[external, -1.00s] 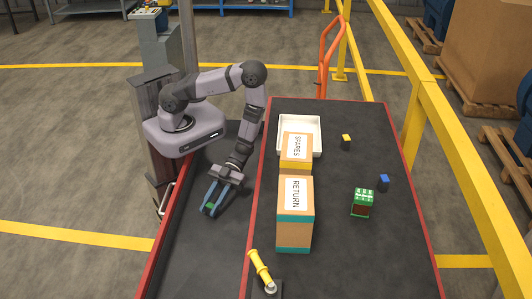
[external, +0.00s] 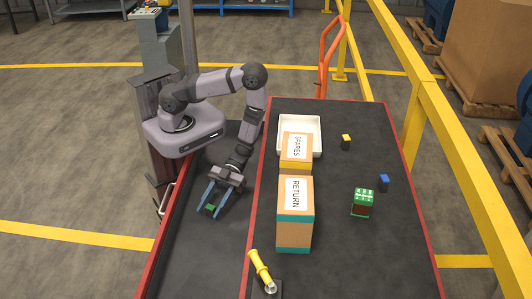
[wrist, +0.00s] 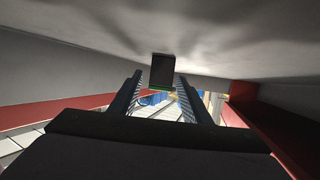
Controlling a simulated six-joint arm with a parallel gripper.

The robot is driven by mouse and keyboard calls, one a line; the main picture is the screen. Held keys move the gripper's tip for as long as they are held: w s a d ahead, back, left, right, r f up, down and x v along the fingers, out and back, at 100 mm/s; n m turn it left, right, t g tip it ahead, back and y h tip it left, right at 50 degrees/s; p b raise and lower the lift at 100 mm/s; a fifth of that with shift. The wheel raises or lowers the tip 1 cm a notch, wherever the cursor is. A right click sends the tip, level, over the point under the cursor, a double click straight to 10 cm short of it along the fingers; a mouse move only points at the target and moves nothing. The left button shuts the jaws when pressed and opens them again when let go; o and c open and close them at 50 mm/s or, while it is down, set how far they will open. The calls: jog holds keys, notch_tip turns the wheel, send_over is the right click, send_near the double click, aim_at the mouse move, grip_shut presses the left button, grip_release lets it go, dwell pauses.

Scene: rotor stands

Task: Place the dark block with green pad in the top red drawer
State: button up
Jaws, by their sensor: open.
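The dark block with the green pad (external: 210,207) is on the dark surface left of the raised red edge in the external view. My gripper (external: 220,202) is open, its two blue fingers spread with the block near their tips. In the wrist view the dark block (wrist: 162,70) shows ahead of and between the spread fingers (wrist: 160,85), with a green strip along its lower edge. Gaps show between the block and both fingers there. I cannot clearly make out a red drawer; a small green box with a dark red-brown front (external: 362,203) stands at the right.
The tall RETURN box (external: 294,230) and SPARES box (external: 296,165) stand between my gripper and the green box. A white tray (external: 313,128) lies behind. A yellow-topped block (external: 346,142), blue-topped block (external: 384,183) and yellow-handled object (external: 260,266) are also there.

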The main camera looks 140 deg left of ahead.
jog(key=b+v, duration=0.1)
jog(key=v, duration=0.3)
jog(key=shift+a+r, duration=0.1)
jog(key=shift+a, duration=0.2)
notch_tip(320, 180, up, 7)
jog(key=b, duration=0.1)
jog(key=shift+s+a+r, duration=0.15)
jog(key=shift+s+r, duration=0.05)
dwell(0.3)
